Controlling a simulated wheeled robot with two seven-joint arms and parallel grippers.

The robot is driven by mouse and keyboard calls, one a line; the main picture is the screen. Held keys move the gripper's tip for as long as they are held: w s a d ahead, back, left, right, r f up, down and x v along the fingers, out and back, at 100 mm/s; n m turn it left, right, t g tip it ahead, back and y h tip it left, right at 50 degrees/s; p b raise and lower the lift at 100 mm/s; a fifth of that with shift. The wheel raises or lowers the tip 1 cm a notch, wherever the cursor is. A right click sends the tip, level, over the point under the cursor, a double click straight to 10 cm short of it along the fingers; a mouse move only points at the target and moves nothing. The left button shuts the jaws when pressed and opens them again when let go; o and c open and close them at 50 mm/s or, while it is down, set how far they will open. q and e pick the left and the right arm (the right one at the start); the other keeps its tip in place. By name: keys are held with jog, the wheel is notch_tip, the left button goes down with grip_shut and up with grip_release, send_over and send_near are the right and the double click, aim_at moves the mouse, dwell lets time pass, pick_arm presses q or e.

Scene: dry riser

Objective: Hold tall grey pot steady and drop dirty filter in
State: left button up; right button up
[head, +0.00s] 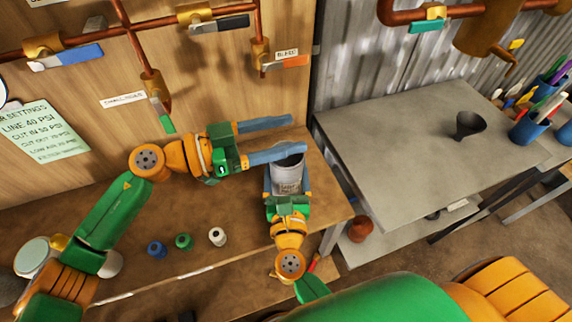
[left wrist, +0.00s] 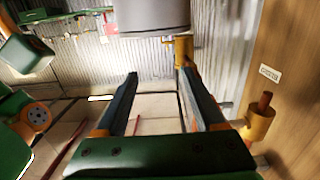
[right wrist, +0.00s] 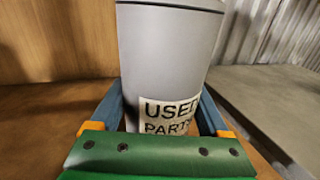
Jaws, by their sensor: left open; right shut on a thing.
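The tall grey pot (head: 288,184) stands upright near the right end of the wooden bench. Its label reads "USED PARTS" in the right wrist view (right wrist: 170,60). My right gripper (head: 287,190) is shut on the pot, one finger on each side. My left gripper (head: 296,134) is open, its blue fingers spread beside and over the pot's mouth, with nothing visible between them. A grey cylinder, likely the pot, fills the top of the left wrist view (left wrist: 152,15). The pot's inside is dark and partly hidden by a left finger. I cannot make out a dirty filter in any view.
Small blue (head: 157,250), green (head: 183,241) and white (head: 217,236) parts stand on the bench (head: 130,215). Copper pipes with valve handles (head: 284,62) run along the wooden wall. A grey table (head: 400,150) at the right holds a dark funnel (head: 468,125) and blue cups (head: 530,125).

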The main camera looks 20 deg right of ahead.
pick_arm(q)
jog(key=a, duration=1.2)
jog(key=shift+r, duration=0.3)
jog(key=shift+s, duration=0.1)
pick_arm(e)
jog(key=o, duration=1.3)
jog(key=v, duration=1.2)
